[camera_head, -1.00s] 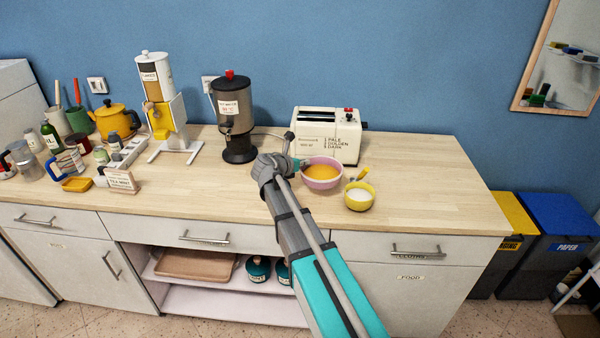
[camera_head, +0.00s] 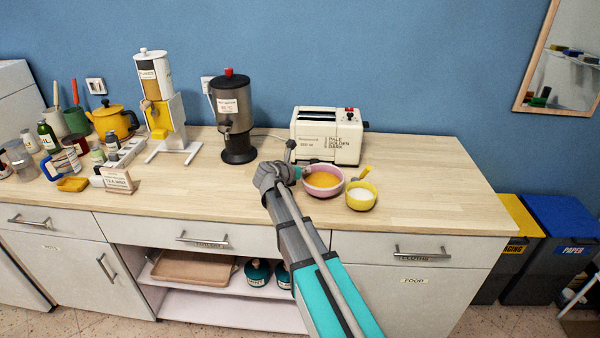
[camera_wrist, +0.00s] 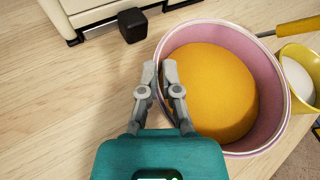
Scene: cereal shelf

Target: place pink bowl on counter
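The pink bowl (camera_head: 323,190) is on or just above the wooden counter (camera_head: 430,180), upright and full of orange-yellow contents; I cannot tell whether its base touches. My gripper (camera_wrist: 160,72) is at the bowl's left side. In the wrist view, one finger is outside and one inside the wall of the pink bowl (camera_wrist: 272,70), with the rim pinched between them. The bowl's underside is hidden.
A yellow bowl (camera_head: 360,203) with white contents and a yellow-handled utensil stands close at the bowl's right. A cream toaster (camera_head: 326,140) is behind, and a black dispenser (camera_head: 235,120) is at the back left. The counter's right side is clear.

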